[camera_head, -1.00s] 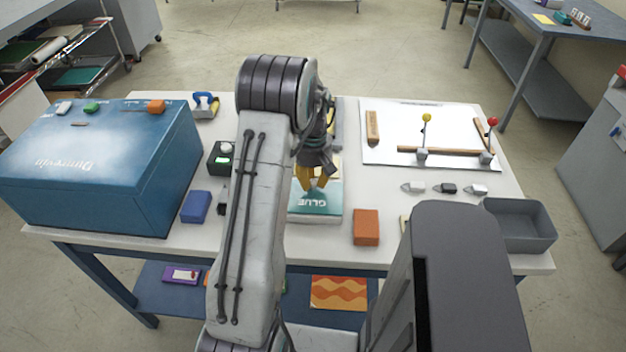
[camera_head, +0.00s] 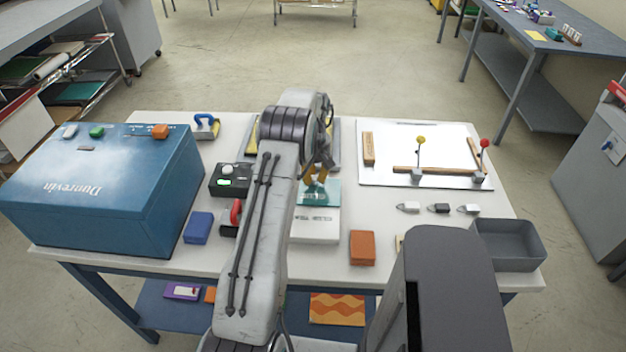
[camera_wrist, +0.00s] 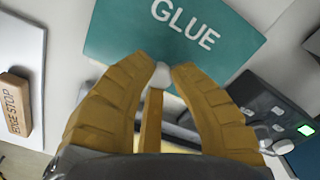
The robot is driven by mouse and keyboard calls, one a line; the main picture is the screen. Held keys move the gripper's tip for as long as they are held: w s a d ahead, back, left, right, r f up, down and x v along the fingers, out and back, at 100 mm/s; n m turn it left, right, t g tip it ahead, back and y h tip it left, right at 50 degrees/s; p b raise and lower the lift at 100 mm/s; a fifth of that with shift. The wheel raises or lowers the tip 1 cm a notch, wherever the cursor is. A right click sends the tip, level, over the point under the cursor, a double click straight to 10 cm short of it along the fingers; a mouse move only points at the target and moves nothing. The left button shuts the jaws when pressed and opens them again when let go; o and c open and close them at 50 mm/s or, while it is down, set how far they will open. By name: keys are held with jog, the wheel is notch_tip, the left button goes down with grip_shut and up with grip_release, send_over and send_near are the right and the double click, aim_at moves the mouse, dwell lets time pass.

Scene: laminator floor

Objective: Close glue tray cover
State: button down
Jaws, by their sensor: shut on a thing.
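The glue tray cover is a teal plate (camera_head: 320,195) marked GLUE, in the middle of the bench. A white block-like tray (camera_head: 315,227) with grey markings I cannot read shows in front of it. In the wrist view the cover (camera_wrist: 175,35) fills the top centre, with a small pale knob (camera_wrist: 159,75) between my fingertips. My gripper (camera_head: 316,183), with yellow fingers, points down at the cover and is shut on that knob. The finger contact is small and partly hidden. My arm hides the left side of the tray in the head view.
A large blue laminator (camera_head: 110,190) stands at left, with a black control box (camera_head: 230,180) beside it. An orange block (camera_head: 362,248) lies right of the tray. A white board (camera_head: 420,153) with levers and a grey bin (camera_head: 508,245) are further right.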

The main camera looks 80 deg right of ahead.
jog(key=shift+w+d+f+p, duration=0.1)
jog(key=shift+d+p, duration=0.65)
jog(key=shift+d, duration=0.45)
jog(key=c, duration=1.2)
grip_release()
jog(key=shift+d, duration=0.25)
jog(key=shift+o, duration=0.8)
jog(key=shift+a, duration=0.1)
notch_tip(320, 180, up, 12)
